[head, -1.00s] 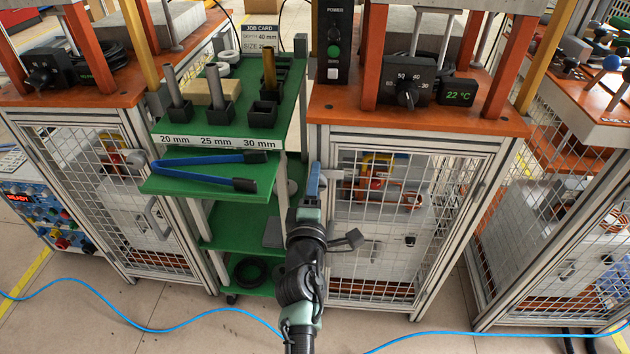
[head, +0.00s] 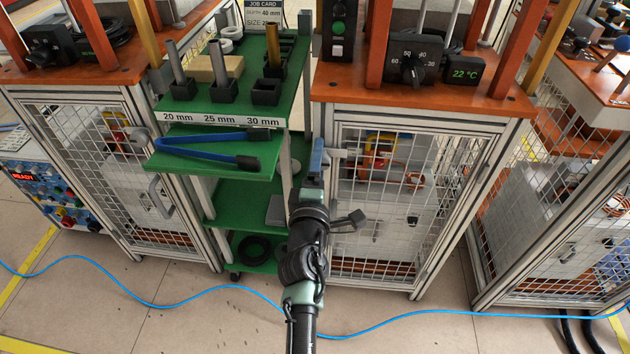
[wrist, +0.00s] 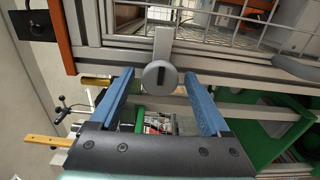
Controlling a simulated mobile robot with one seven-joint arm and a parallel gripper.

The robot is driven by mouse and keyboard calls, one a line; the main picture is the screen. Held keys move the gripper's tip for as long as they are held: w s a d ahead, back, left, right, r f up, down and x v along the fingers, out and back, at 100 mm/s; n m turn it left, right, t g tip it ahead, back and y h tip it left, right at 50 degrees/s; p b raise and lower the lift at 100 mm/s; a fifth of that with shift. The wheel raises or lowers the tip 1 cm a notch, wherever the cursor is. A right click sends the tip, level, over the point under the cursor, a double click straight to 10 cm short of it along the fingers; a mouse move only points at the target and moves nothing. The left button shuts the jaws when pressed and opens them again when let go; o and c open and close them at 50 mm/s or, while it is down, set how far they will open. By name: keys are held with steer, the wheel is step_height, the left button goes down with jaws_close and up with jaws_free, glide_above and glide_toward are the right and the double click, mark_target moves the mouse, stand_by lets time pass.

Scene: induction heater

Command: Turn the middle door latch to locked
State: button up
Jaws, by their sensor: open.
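The middle door latch (wrist: 158,76) is a grey round knob with a dark slot and a flat grey lever. In the wrist view the lever points up from the knob, across the door frame to the mesh edge. In the head view the latch (head: 334,153) is small at the upper left of the middle cabinet door (head: 395,215), its lever pointing right. My gripper (wrist: 160,88) is open. Its two blue fingers are on either side of the knob, with visible gaps. The gripper (head: 318,158) also shows in the head view; finger contact with the latch cannot be told there.
A green shelf cart (head: 222,118) stands just left of the middle cabinet, with blue tongs (head: 205,142) on it. The door handle (head: 349,221) lies below the latch. Other caged cabinets stand left and right. A blue hose (head: 150,303) crosses the floor.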

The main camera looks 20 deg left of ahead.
steer(key=p+v, duration=0.3)
steer(key=v, duration=0.9)
steer(key=shift+s+p, duration=0.25)
steer(key=shift+p, duration=0.15)
steer(key=w+d+r+m+t+h, duration=0.15)
steer(key=d+r+m, duration=0.25)
steer(key=r, duration=0.6)
steer(key=w+d+r+m+t+h, duration=0.1)
steer(key=d+r+m+t+h, duration=0.2)
steer(key=r, duration=0.8)
steer(key=w+d+r+m+t, duration=0.15)
steer(key=d+r+m, duration=0.3)
steer(key=r, duration=0.55)
steer(key=s+d+r+m+t, duration=0.2)
steer(key=s+r+m, duration=0.4)
steer(key=r, duration=0.6)
steer(key=s+d+r+m+t, duration=0.2)
steer(key=s+r+m, duration=0.2)
steer(key=s+r, duration=0.6)
step_height(320, 180, up, 28)
steer(key=w+p, duration=0.2)
steer(key=p, duration=2.5)
steer(key=shift+w+r+p, duration=0.2)
steer(key=shift+w+p, duration=0.1)
steer(key=shift+p, duration=0.05)
steer(key=shift+d+f+h, duration=0.1)
steer(key=shift+h, duration=0.15)
